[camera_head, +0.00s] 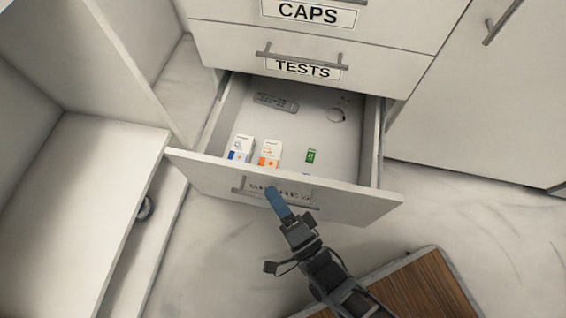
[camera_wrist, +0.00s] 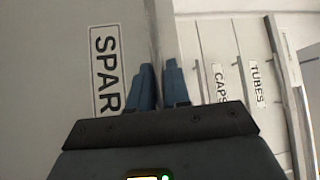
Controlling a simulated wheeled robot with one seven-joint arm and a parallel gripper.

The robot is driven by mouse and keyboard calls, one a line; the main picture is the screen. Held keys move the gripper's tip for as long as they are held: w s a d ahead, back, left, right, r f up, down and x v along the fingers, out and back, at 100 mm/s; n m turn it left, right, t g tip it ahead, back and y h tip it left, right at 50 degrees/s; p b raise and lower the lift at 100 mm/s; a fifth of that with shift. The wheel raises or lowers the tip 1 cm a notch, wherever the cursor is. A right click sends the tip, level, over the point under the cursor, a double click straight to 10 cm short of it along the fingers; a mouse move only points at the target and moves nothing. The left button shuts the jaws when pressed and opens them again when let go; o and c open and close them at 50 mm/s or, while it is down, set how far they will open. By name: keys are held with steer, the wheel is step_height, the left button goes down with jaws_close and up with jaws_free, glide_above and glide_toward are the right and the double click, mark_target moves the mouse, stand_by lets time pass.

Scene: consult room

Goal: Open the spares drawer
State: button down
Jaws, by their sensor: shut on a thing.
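The spares drawer (camera_head: 366,204) is the lowest drawer of the cabinet and stands pulled well out, its inside showing from above in the head view. Its label (camera_wrist: 105,70) reads "SPAR" in the wrist view, with the rest hidden. My gripper (camera_head: 274,193) is at the middle of the drawer front, shut on the bar handle (camera_head: 243,190). In the wrist view my two blue fingers (camera_wrist: 158,85) are on either side of the handle bar (camera_wrist: 154,35).
In the drawer lie a remote (camera_head: 276,103), two small boxes (camera_head: 269,152), a green item (camera_head: 311,156) and a ring-like thing (camera_head: 337,115). The TESTS drawer (camera_head: 215,41) above is shut. A wooden-topped piece (camera_head: 420,285) stands at lower right.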

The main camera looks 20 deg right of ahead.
steer(key=s+a+b, duration=0.1)
steer(key=s+a, duration=0.6)
steer(key=s, duration=0.3)
steer(key=shift+a, duration=0.15)
steer(key=c, duration=1.2)
jaws_free()
steer(key=p+v, duration=0.1)
steer(key=v, duration=0.7)
